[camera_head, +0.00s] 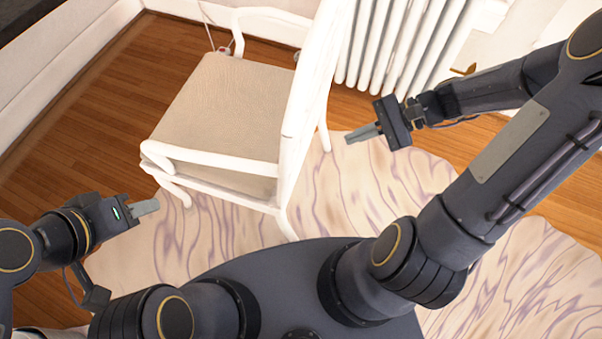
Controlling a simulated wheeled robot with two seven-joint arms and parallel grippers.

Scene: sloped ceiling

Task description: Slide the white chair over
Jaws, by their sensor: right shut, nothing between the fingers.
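The white chair (215,160) has a beige seat and white armrests and stands upright in front of me. Its back is on the right side and its seat faces left. Its near legs stand at or on the patterned rug. My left gripper (156,206) is left of and below the chair's near armrest, apart from it; its fingers look close together, but the gap is not clear. My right gripper (348,137) is right of the chair's back, shut and empty, with its fingertips pointing left toward the back. I cannot tell whether it touches the chair.
A white radiator (400,45) stands against the wall behind the chair at the right. A cream and purple rug (350,205) lies under and around the chair's near side. Wooden floor (80,150) is bare at the left. White walls (60,60) bound the left and back.

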